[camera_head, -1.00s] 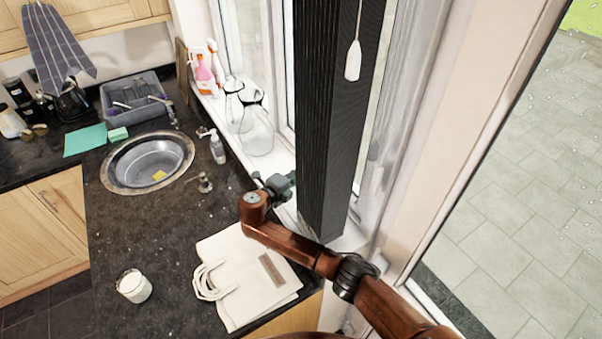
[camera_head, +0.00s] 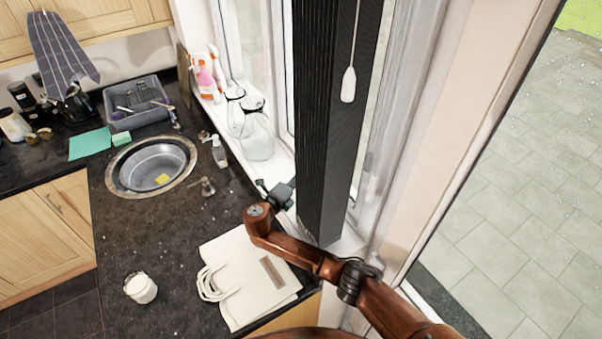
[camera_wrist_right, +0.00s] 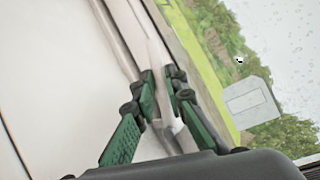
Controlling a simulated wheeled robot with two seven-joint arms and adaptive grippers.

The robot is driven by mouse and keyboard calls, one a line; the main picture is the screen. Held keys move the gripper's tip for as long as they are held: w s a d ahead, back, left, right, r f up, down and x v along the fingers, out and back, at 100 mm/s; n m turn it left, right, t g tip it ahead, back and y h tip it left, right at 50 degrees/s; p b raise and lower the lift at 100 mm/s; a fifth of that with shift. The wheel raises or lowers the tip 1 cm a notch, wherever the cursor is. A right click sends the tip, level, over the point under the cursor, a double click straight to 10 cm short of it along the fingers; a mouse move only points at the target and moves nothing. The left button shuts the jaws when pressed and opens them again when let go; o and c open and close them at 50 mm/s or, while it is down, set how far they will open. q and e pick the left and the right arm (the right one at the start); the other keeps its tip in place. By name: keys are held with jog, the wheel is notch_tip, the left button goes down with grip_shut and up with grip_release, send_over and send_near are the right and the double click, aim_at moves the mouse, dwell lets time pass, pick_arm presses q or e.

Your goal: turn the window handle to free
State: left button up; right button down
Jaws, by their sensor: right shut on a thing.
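My right gripper (camera_wrist_right: 164,80) is shut on the window handle (camera_wrist_right: 163,97), a pale bar between its two green-and-black fingers in the right wrist view. The white window frame (camera_wrist_right: 55,95) runs beside it on the left, with the glass on the right. In the head view my right arm reaches in from the lower right. Its gripper (camera_head: 278,195) is by the sill, left of the dark blind's lower end. The handle cannot be made out there. My left gripper is not in view.
A dark pleated blind (camera_head: 325,120) hangs close beside my right gripper. Glass jars (camera_head: 255,135) and spray bottles (camera_head: 208,75) stand along the sill. A soap bottle (camera_head: 218,152), a white bag (camera_head: 240,275) and a candle jar (camera_head: 141,287) are on the counter.

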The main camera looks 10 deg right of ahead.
jog(key=shift+s+d+r+m+t+p, duration=0.1)
jog(key=shift+s+r+m+t+p, duration=0.1)
jog(key=shift+r+m+t+p, duration=0.25)
jog(key=shift+s+d+r+m+t+h+p, duration=0.1)
jog(key=shift+s+r+m+t+h+p, duration=0.15)
jog(key=shift+m, duration=0.35)
jog(key=shift+s+r+m+t+h+p, duration=0.1)
jog(key=shift+m+h+p, duration=0.15)
jog(key=shift+m, duration=0.3)
jog(key=c, duration=1.9)
grip_release()
jog(key=shift+c, duration=0.2)
jog(key=v, duration=1.2)
jog(key=shift+r, duration=0.1)
